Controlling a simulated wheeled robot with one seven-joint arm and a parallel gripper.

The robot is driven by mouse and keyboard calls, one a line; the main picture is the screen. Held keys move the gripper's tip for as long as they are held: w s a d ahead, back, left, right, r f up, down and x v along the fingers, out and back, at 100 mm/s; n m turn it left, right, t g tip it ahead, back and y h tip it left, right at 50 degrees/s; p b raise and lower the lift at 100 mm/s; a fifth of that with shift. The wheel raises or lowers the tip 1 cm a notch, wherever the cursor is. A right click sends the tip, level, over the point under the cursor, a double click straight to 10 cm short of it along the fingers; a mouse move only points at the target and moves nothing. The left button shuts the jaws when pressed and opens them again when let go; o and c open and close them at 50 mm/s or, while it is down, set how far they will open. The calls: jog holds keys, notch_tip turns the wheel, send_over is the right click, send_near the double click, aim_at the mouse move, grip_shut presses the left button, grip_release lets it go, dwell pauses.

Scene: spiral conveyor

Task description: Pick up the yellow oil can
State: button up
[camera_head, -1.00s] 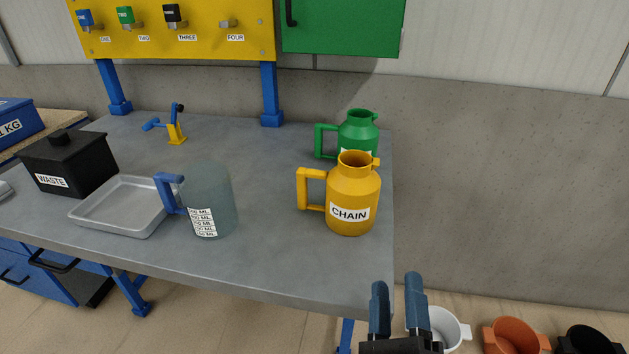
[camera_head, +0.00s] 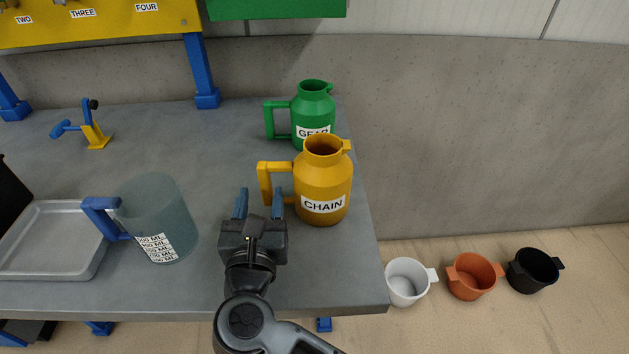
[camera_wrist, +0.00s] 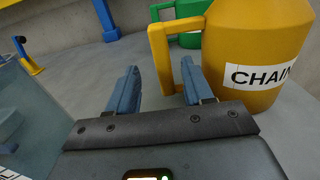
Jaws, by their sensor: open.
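The yellow oil can (camera_head: 323,181), labelled CHAIN, stands upright near the right end of the grey table. Its square handle (camera_head: 264,184) points left. My gripper (camera_head: 259,203) is open and empty, just in front of and to the left of the can, with its blue fingers pointing toward the handle. In the wrist view the can (camera_wrist: 262,45) fills the right side, and the handle (camera_wrist: 160,58) is ahead of and between the fingers (camera_wrist: 157,90). I cannot tell whether a finger touches the handle.
A green can (camera_head: 313,108) stands close behind the yellow one. A clear measuring jug (camera_head: 160,208) with a blue handle is left of my gripper, beside a metal tray (camera_head: 85,272). White, orange and black pots (camera_head: 408,283) sit on the floor at right.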

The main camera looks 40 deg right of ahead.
aim_at(264, 186)
jog(key=p+x, duration=0.1)
jog(key=x, duration=0.5)
jog(key=shift+w+d+p, duration=0.1)
jog(key=shift+d+p, duration=0.2)
jog(key=shift+p, duration=0.05)
jog(key=shift+c, duration=0.3)
grip_shut()
jog(key=shift+r, duration=0.15)
dwell(0.6)
